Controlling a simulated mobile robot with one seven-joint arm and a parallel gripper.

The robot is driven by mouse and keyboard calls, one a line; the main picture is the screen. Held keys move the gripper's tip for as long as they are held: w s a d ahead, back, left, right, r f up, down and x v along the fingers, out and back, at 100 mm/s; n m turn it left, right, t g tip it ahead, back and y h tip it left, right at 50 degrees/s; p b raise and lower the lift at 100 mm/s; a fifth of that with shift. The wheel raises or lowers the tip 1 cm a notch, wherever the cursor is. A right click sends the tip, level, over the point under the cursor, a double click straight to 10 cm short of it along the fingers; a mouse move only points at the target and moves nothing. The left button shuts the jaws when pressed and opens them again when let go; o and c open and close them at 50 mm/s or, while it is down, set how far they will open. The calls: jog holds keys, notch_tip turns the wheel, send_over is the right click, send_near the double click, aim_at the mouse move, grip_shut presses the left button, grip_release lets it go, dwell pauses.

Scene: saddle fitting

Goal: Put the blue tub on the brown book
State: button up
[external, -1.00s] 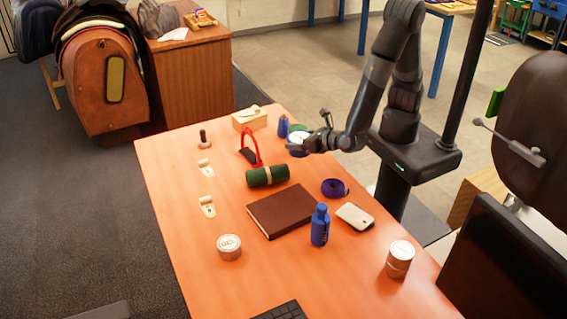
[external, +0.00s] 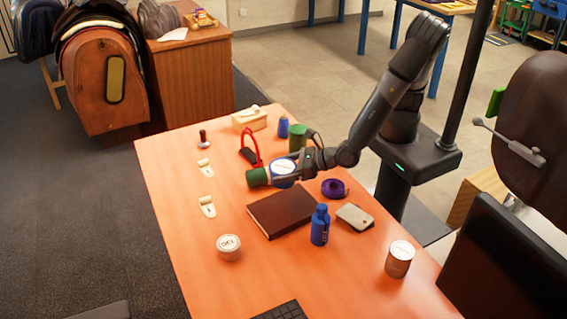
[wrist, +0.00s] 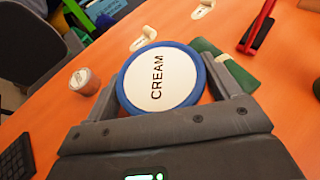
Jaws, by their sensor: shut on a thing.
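The blue tub (external: 284,172) has a white lid and blue rim. In the wrist view the tub (wrist: 158,80) shows the word CREAM on its lid, between the two fingers. My gripper (external: 287,170) is shut on it. The tub appears raised above the table, partly in front of the green roll. The brown book (external: 281,212) lies flat on the table, nearer the front than the tub, with its top bare. I cannot make out the book in the wrist view.
The green roll (external: 257,177) lies behind the book. A round tin (external: 229,247) is at front left. A green can (external: 298,137) stands behind my gripper.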

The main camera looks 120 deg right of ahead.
jog(key=a+f, duration=0.1)
jog(key=w+a, duration=0.1)
jog(key=a, duration=0.1)
jog(key=a+f, duration=0.1)
jog(key=shift+w+a+f, duration=0.15)
jog(key=shift+w+f, duration=0.1)
jog(key=shift+f, duration=2.1)
jog(key=shift+f, duration=0.2)
jog(key=o, duration=1.1)
jog(key=shift+r, duration=0.15)
